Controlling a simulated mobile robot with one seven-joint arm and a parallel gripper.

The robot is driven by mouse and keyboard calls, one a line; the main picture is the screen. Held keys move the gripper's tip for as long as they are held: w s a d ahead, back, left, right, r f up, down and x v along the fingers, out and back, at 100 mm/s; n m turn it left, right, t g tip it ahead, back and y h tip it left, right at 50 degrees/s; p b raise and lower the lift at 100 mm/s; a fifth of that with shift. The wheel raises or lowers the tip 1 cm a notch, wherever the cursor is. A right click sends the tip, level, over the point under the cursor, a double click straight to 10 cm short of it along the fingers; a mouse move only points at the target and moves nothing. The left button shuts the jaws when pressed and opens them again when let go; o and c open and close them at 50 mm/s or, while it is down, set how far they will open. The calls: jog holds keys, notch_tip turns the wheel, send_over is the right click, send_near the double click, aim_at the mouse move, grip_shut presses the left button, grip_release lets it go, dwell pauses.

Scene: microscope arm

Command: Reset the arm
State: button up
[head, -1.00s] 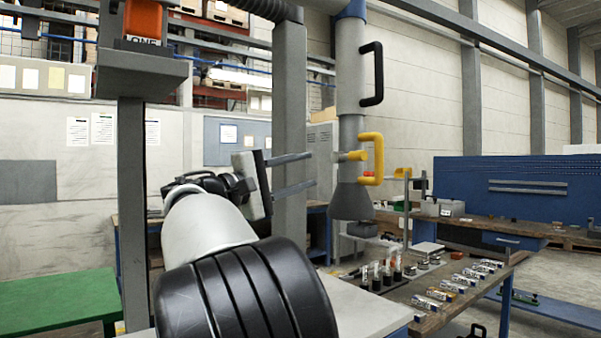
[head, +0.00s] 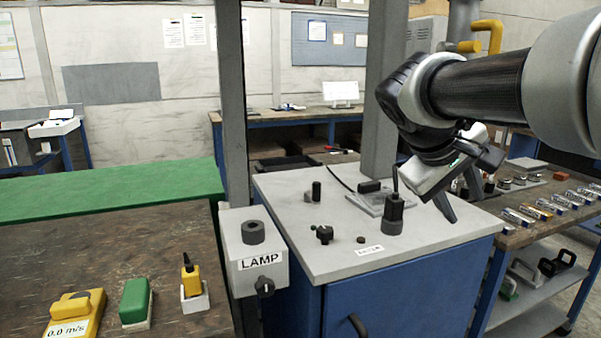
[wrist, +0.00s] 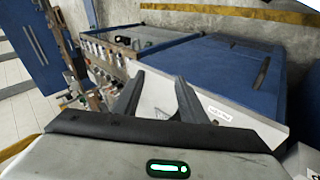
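The hanging grey extraction arm (head: 464,25) shows only in part at the top right of the head view, with its yellow handle (head: 490,36). Its black handle and hood are out of view or hidden behind my arm. My gripper (head: 464,208) points down above the right side of the white-topped cabinet (head: 335,250). It is apart from the yellow handle and lower. In the wrist view my gripper's fingers (wrist: 160,80) are spread with nothing between them.
A black upright tool (head: 393,215) and small black parts stand on the cabinet top near my gripper. A grey post (head: 385,90) rises behind it. The LAMP box (head: 252,250) stands left. A bench with small packets (head: 550,205) lies right.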

jog(key=s+a+f+m+t+y+p, duration=0.15)
jog(key=s+a+f+y, duration=0.25)
jog(key=s+a+f, duration=0.4)
jog(key=s+a+f+m+y+b, duration=0.1)
jog(key=s+a+f+m+y, duration=0.2)
jog(key=s+a, duration=0.5)
notch_tip(320, 180, up, 22)
jog(key=s+d+n+p, duration=0.1)
jog(key=d+p, duration=0.1)
jog(key=p, duration=2.2)
jog(key=shift+s+r, duration=0.15)
jog(key=shift+s, duration=0.05)
jog(key=shift+d+n+g, duration=0.1)
jog(key=shift+n+g, duration=0.15)
jog(key=shift+c, duration=1)
